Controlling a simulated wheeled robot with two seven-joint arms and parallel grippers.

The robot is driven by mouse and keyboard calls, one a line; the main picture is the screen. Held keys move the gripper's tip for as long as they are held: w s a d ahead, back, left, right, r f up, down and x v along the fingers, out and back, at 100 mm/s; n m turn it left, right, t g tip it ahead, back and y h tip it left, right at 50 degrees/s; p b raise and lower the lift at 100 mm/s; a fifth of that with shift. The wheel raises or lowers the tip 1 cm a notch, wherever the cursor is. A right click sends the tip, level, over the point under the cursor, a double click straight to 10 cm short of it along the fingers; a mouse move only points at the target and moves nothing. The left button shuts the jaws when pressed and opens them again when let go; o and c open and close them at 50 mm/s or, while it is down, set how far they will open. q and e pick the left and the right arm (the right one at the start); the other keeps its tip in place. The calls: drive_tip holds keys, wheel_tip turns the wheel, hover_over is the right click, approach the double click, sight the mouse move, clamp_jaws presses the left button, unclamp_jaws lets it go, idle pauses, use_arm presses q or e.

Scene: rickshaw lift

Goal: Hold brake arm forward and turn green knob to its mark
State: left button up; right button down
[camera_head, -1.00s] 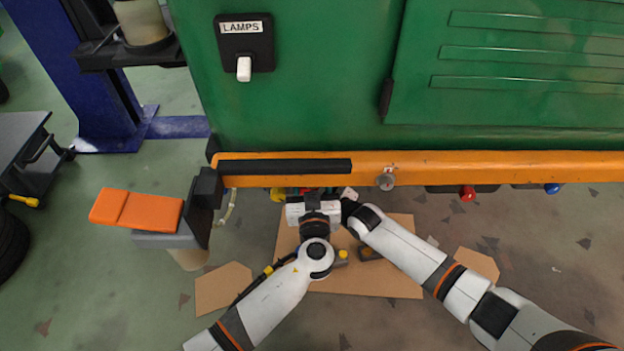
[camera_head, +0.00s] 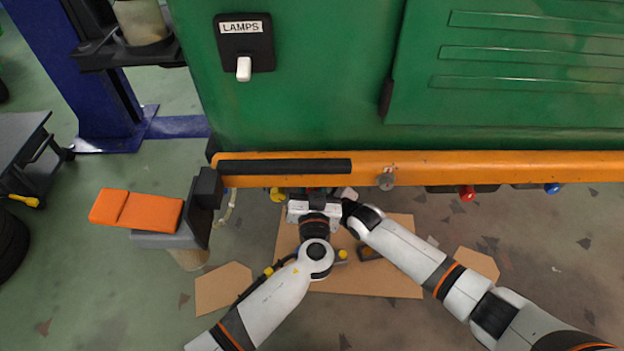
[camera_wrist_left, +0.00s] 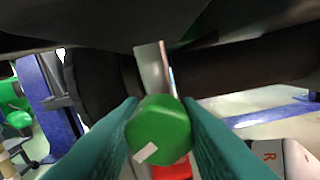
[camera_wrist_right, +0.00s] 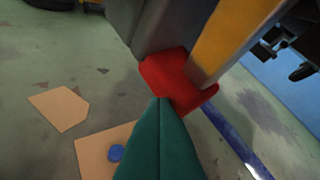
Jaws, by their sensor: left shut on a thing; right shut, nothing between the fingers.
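The green knob (camera_wrist_left: 158,130) is a faceted green piece with a white line at its lower left. My left gripper (camera_wrist_left: 160,125) is shut on it, a teal finger on each side. In the head view the left gripper (camera_head: 312,205) is under the orange bumper, its fingertips hidden. My right gripper (camera_wrist_right: 161,105) is shut and empty, its joined tip against or just in front of a red block (camera_wrist_right: 175,82) below a grey and a yellow bar. I cannot tell whether this is the brake arm, or whether tip and block touch. I cannot make out the knob's target mark.
The orange bumper (camera_head: 450,167) crosses above both hands, below the green body (camera_head: 310,90). Red (camera_head: 467,193) and blue (camera_head: 552,188) knobs hang under it at right. An orange pedal-like pad (camera_head: 137,210) stands at left. Cardboard (camera_head: 380,285) lies on the floor.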

use_arm(q)
drive_tip(key=m, duration=0.6)
drive_tip(key=shift+m, duration=0.3)
drive_tip(key=m, duration=0.6)
drive_tip(key=shift+m, duration=0.3)
drive_tip(key=m, duration=0.6)
drive_tip(key=shift+f+m+h, duration=0.15)
drive_tip(key=shift+m+h, duration=0.15)
drive_tip(key=shift+h, duration=0.1)
drive_tip(key=m, duration=0.5)
drive_tip(key=shift+s+f, duration=0.1)
drive_tip(key=shift+m, duration=0.3)
